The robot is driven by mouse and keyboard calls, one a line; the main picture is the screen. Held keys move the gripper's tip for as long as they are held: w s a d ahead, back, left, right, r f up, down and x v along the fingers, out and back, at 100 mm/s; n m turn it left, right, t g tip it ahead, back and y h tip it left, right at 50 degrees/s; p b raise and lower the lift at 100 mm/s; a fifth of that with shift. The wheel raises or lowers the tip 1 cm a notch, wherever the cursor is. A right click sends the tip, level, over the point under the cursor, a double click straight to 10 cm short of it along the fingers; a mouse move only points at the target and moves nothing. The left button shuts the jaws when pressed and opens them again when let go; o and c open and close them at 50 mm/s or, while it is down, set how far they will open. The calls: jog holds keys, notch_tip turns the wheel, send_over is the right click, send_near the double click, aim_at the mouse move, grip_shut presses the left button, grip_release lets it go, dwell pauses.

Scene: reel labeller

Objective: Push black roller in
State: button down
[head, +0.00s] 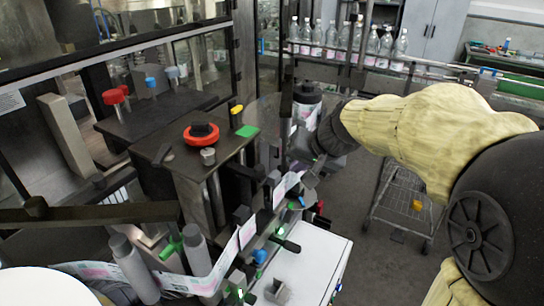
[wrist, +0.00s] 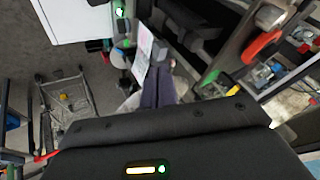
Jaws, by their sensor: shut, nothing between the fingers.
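My gripper (head: 309,181) reaches down from the right to the far end of the label strip in the head view. Its dark fingers (wrist: 158,88) are together and empty in the wrist view. The label strip (head: 247,232) runs past grey rollers and small black parts; it also shows just beyond the fingers in the wrist view (wrist: 143,52). A small black upright part (head: 273,179) stands beside the strip, left of my gripper; I cannot tell for sure that it is the black roller. I cannot tell whether the fingers touch anything.
Two grey rollers (head: 196,249) stand at the strip's near end. A red-and-black knob (head: 201,133) sits on the dark plate left of my gripper. A white cabinet (head: 312,264) lies below. Bottles (head: 331,38) line the conveyor behind. A wire cart (head: 405,205) stands on open floor at right.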

jog(key=w+a+f+p, duration=0.3)
jog(key=a, duration=0.2)
jog(key=shift+w+a+f+p, duration=0.15)
jog(key=shift+w+f+p, duration=0.2)
dwell(0.3)
